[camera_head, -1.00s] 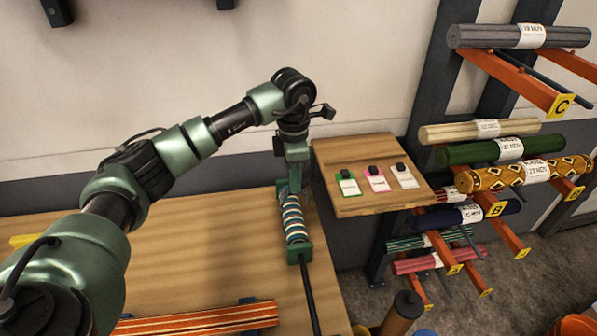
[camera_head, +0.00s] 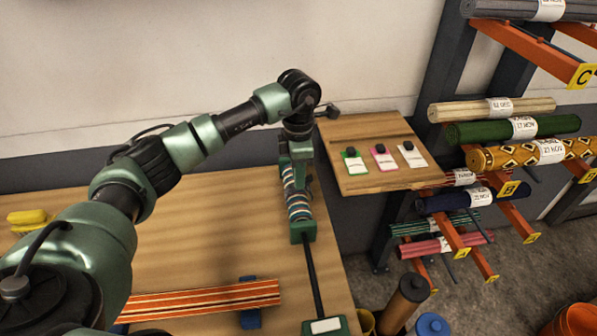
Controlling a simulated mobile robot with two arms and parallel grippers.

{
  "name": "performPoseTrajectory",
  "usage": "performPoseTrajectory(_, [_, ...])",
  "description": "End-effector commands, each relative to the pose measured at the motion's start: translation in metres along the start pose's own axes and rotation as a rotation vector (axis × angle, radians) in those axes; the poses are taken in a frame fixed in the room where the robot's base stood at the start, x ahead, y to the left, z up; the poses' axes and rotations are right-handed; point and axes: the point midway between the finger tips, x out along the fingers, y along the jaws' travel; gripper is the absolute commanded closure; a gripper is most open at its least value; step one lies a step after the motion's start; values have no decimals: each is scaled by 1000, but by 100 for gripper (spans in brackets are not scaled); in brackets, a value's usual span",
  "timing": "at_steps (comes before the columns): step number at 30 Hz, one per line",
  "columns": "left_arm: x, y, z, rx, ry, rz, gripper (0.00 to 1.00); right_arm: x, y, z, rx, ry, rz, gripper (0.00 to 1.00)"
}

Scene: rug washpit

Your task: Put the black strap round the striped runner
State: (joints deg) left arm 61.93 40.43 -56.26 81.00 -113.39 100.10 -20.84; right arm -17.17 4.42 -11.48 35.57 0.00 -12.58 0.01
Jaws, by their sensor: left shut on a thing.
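My left gripper (camera_head: 297,178) points down at the back right of the wooden table. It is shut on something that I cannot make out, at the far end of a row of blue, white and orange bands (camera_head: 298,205). A green block (camera_head: 303,232) sits at the near end of these bands. A black bar (camera_head: 314,275) runs from it to a green piece with a white label (camera_head: 325,326). An orange-and-white striped runner (camera_head: 195,301) lies along the table's front, apart from the gripper. I cannot single out the black strap. My right gripper is out of view.
The runner lies across a blue block (camera_head: 249,303). A yellow object (camera_head: 28,217) is at the table's left. A small wooden board (camera_head: 356,130) with several tags stands right of my gripper. Beyond is a rack of rolled rugs (camera_head: 513,129). The table's middle is clear.

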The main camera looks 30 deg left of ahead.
Motion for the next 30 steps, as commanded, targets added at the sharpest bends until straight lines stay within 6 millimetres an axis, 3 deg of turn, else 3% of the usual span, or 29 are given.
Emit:
performPoseTrajectory(16, [46,0,0,-1,0,0,100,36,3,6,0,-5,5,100])
performPoseTrajectory(30, [53,0,0,-1,0,0,100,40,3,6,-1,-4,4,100])
